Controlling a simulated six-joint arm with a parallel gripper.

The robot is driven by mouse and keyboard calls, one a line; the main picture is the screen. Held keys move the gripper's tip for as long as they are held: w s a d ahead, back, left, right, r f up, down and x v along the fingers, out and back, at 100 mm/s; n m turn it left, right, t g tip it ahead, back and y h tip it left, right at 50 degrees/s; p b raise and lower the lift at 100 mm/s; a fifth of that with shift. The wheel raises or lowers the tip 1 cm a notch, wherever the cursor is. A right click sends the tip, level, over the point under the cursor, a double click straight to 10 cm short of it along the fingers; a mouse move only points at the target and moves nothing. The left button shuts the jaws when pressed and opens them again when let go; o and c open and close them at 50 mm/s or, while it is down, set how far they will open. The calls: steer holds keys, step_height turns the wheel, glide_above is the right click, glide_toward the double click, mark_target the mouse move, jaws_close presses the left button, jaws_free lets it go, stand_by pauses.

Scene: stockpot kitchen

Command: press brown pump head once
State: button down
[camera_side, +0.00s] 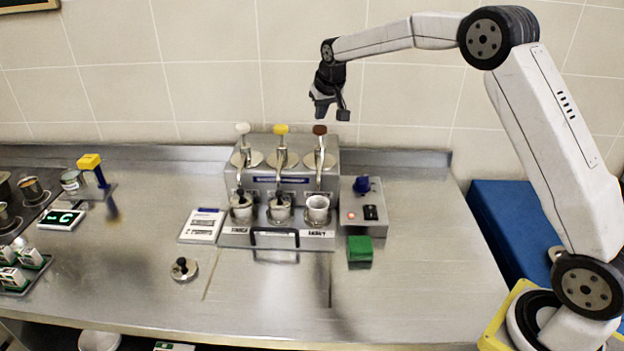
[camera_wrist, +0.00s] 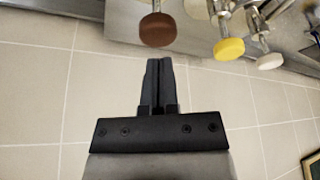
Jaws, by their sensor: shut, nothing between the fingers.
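The brown pump head (camera_side: 320,130) tops the rightmost of three pumps on the steel dispenser (camera_side: 265,145). In the wrist view the brown head (camera_wrist: 157,30) is beyond my fingertips, a little above them in the picture. My gripper (camera_side: 332,112) is shut and empty. It hangs just above the brown head in the side view, with a small gap. In the wrist view my gripper (camera_wrist: 158,62) shows both fingers together. A white cup (camera_side: 317,208) stands below the brown pump's spout.
The yellow pump head (camera_side: 281,129) and white pump head (camera_side: 242,128) stand close by to the left. A control box with a blue knob (camera_side: 362,185) is right of the dispenser. A green block (camera_side: 359,249) lies in front. The tiled wall is behind.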

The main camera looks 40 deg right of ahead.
mark_target(322, 128)
steer(key=shift+f, duration=0.2)
steer(key=shift+f, duration=0.4)
steer(key=shift+f, duration=0.3)
steer(key=shift+f, duration=1.7)
steer(key=shift+r, duration=2.6)
